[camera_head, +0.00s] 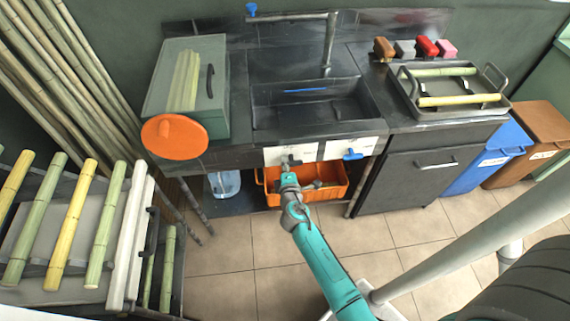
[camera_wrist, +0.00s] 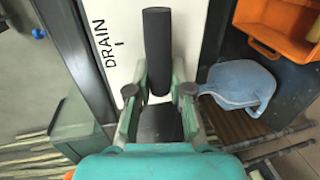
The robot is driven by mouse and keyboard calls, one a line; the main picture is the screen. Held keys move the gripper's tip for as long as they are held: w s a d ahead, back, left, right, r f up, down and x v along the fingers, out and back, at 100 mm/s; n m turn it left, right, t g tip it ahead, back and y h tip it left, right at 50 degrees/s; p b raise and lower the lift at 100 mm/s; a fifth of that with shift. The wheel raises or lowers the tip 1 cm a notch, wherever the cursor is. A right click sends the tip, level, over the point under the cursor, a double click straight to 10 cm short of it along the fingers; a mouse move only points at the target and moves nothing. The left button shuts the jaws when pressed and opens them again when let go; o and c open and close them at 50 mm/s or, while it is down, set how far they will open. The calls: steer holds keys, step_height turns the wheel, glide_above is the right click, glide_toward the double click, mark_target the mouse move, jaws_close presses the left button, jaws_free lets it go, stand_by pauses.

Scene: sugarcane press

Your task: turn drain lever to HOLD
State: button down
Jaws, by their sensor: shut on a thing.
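The drain lever is a dark cylindrical handle (camera_wrist: 158,45) in front of a white panel marked DRAIN (camera_wrist: 112,75) in the wrist view. My gripper (camera_wrist: 160,92) has its two fingers closed around the lever, one on each side. In the head view my gripper (camera_head: 288,166) is at the left white panel (camera_head: 273,156) under the sink edge, and it mostly hides the lever. No HOLD marking can be read.
A blue lever (camera_head: 353,155) sits on the right white panel. Below are an orange crate (camera_head: 334,191) and a bluish jug (camera_head: 224,184). The sink (camera_head: 265,115) is above. An orange disc (camera_head: 174,136) juts out at left. The tiled floor in front is clear.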

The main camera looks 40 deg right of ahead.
steer(key=c, duration=1)
jaws_free()
steer(key=shift+c, duration=0.2)
steer(key=v, duration=1.2)
